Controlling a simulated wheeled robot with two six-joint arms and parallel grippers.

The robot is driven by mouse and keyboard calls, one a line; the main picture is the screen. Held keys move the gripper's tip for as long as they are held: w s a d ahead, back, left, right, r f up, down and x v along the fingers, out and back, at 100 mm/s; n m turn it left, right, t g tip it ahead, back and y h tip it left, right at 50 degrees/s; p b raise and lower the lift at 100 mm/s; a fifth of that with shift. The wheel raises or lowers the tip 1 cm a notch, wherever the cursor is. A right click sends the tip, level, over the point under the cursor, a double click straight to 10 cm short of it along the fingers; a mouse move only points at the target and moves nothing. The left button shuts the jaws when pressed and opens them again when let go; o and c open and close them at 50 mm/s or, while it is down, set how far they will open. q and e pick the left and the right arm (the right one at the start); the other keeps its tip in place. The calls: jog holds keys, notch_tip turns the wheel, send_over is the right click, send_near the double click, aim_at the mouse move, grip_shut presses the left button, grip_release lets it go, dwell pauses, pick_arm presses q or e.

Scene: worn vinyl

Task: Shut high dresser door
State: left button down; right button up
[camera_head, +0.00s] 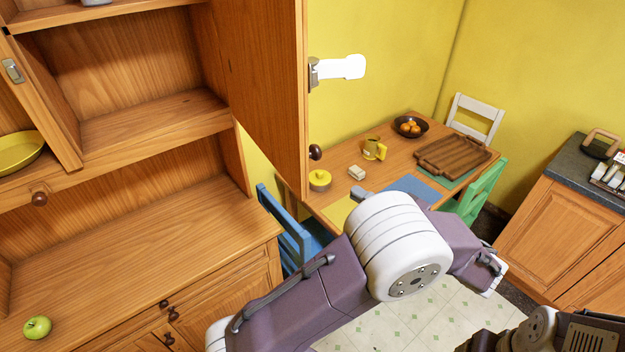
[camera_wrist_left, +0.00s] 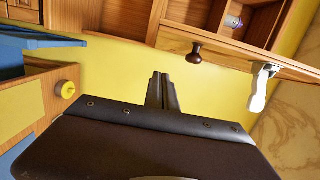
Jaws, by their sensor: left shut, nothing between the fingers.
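The high dresser door (camera_head: 268,85) stands open in the head view, swung out from the wooden dresser (camera_head: 150,125). Its dark round knob (camera_head: 315,152) sits near the lower free edge, with a white latch (camera_head: 345,67) above it. In the left wrist view the knob (camera_wrist_left: 194,53) and latch (camera_wrist_left: 259,90) show on the door's edge. My left gripper (camera_wrist_left: 162,90) is shut and empty, its fingertips pointing toward the knob but apart from it.
A table (camera_head: 337,160) with a brown tray (camera_head: 452,153), fruit bowl (camera_head: 410,127), mug (camera_head: 374,148) and yellow pot (camera_head: 320,180) stands beyond my arm. A blue chair (camera_head: 290,232) and green chair (camera_head: 483,190) flank it. A green apple (camera_head: 37,327) lies on the dresser top.

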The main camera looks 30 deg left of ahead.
pick_arm(q)
jog(key=s+a+p, duration=0.1)
jog(key=a+p, duration=0.4)
jog(key=a, duration=0.6)
jog(key=shift+s, duration=0.15)
jog(key=shift+a, duration=0.1)
jog(key=shift+f, duration=0.1)
